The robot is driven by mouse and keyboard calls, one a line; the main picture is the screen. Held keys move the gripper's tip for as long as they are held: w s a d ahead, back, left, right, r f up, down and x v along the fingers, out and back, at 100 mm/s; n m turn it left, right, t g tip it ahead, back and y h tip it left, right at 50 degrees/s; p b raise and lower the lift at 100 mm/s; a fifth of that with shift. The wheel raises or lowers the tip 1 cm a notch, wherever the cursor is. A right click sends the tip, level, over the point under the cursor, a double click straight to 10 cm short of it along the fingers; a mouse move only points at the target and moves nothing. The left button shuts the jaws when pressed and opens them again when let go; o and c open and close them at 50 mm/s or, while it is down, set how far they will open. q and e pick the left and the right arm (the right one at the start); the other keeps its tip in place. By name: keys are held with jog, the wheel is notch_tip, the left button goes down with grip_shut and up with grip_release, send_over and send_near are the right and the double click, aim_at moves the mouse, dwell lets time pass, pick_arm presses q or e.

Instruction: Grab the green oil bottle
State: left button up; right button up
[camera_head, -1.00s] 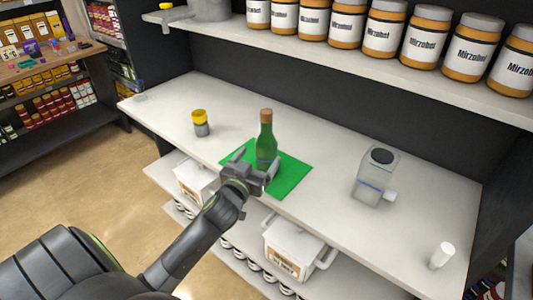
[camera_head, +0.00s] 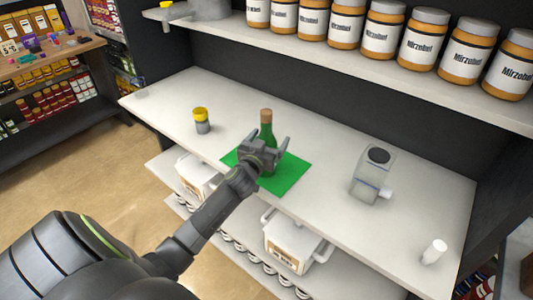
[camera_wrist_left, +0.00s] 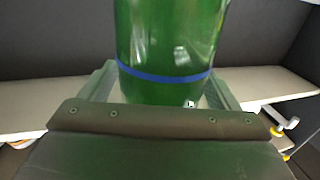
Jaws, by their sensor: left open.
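The green oil bottle (camera_head: 266,127) with a brown cap stands upright on a green mat (camera_head: 291,172) on the white shelf. My left gripper (camera_head: 268,145) is open at the bottle, with its fingers to either side of the lower body. In the left wrist view the bottle (camera_wrist_left: 168,45) fills the upper middle, with a blue band around it. The open fingers (camera_wrist_left: 165,88) show left and right of its base there. The bottle's lower part is hidden by the gripper in the head view. My right gripper is not in view.
A yellow-lidded jar (camera_head: 202,121) stands left of the mat. A clear container with a dark round top (camera_head: 372,174) and a small white cylinder (camera_head: 434,251) stand to the right. White boxes (camera_head: 291,243) sit below.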

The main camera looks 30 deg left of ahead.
pick_arm(q)
jog(key=shift+r, duration=0.1)
jog(key=c, duration=1.2)
